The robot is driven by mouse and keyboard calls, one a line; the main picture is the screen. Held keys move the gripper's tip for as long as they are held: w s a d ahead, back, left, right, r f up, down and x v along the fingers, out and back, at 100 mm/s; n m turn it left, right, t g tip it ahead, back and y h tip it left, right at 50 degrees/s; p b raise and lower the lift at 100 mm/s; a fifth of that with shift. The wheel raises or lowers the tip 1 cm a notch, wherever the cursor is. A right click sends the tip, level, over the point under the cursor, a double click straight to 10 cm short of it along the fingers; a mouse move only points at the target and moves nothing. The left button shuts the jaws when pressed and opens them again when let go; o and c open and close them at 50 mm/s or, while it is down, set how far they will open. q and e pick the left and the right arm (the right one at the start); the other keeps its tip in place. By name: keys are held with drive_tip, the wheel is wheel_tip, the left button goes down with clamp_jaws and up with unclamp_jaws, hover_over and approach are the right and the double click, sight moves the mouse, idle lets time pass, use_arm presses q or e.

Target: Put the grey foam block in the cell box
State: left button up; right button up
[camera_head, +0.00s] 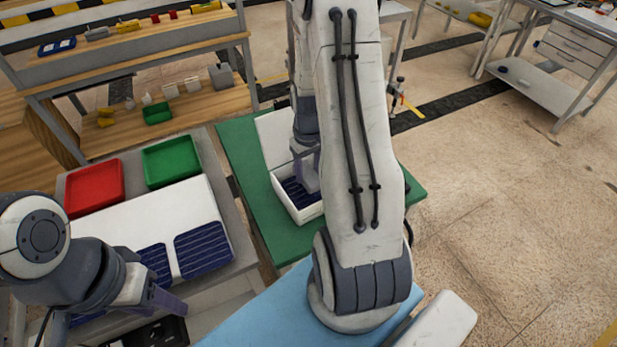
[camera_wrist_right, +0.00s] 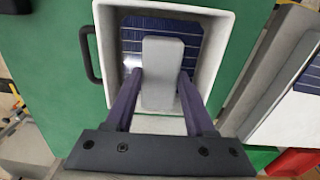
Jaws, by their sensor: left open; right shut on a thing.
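The cell box (camera_head: 309,213) is a white open box on the green table, with dark blue solar cells (camera_head: 297,192) inside. It also shows in the right wrist view (camera_wrist_right: 223,50), with a blue cell (camera_wrist_right: 133,38) on its floor. My right gripper (camera_wrist_right: 161,82) is shut on the grey foam block (camera_wrist_right: 163,72) and holds it over the box opening, above the cell. Whether the block touches the cell I cannot tell. In the head view my right gripper (camera_head: 305,172) is partly hidden by my arm. My left gripper (camera_head: 165,298) is open at the lower left.
The green table (camera_head: 242,165) has a dark handle (camera_wrist_right: 90,55) beside the box. At left, a table holds a red tray (camera_head: 94,188), a green tray (camera_head: 171,160) and dark blue cells (camera_head: 203,249). Wooden shelves (camera_head: 190,105) with small parts stand behind.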

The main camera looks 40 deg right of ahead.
sight(309, 173)
drive_tip(key=shift+f, duration=1.8)
drive_tip(key=shift+f, duration=0.1)
drive_tip(key=o, duration=1.3)
